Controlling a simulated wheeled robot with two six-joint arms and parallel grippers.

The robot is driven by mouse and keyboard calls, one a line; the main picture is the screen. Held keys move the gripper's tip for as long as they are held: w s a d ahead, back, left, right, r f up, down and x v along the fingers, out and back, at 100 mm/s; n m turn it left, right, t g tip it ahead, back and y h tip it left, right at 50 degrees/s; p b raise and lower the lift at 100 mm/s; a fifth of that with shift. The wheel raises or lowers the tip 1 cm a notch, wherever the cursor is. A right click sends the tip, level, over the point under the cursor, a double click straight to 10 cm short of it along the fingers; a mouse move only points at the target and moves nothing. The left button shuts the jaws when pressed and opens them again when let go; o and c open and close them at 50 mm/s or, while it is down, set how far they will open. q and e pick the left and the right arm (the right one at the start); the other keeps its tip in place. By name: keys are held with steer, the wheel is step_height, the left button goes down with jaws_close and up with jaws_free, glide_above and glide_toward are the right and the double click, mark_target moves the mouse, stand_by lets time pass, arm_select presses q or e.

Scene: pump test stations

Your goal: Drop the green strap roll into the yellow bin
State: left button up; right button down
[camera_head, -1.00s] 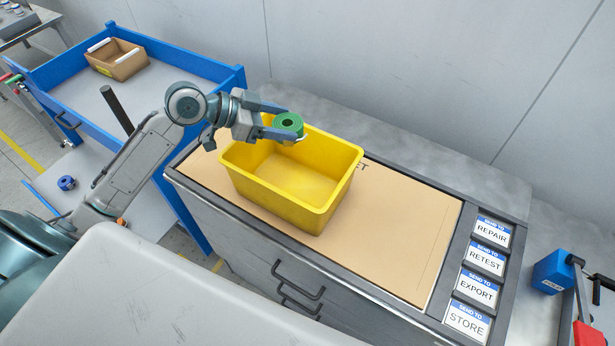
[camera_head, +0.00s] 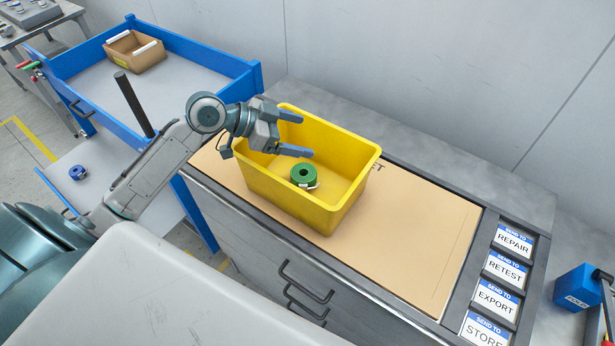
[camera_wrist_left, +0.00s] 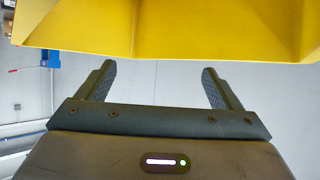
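The green strap roll (camera_head: 304,174) is inside the yellow bin, low down near its floor, with a white strip at its lower edge. The yellow bin (camera_head: 352,187) stands on the tan mat of the bench. My left gripper (camera_head: 299,135) is over the left part of the bin, open and empty, with its two blue fingers apart. The roll is apart from the fingers, a little below them in the picture. In the left wrist view the open fingers (camera_wrist_left: 158,83) have nothing between them, and the yellow bin (camera_wrist_left: 190,28) fills the top. My right gripper does not show.
A blue-framed cart (camera_head: 188,53) with a cardboard box (camera_head: 135,56) on it stands at the upper left. A blue roll (camera_head: 78,173) lies on a lower surface. Send-to labels (camera_head: 506,270) line the bench's right side. The mat right of the bin (camera_head: 420,240) is clear.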

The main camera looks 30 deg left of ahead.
arm_select(q)
steer(key=shift+a, duration=0.1)
steer(key=shift+s+a, duration=0.1)
steer(key=p+v, duration=0.7)
steer(key=v, duration=0.3)
steer(key=shift+s, duration=0.15)
stand_by(1.0)
steer(key=shift+a+r, duration=0.1)
steer(key=shift+r, duration=0.05)
stand_by(0.3)
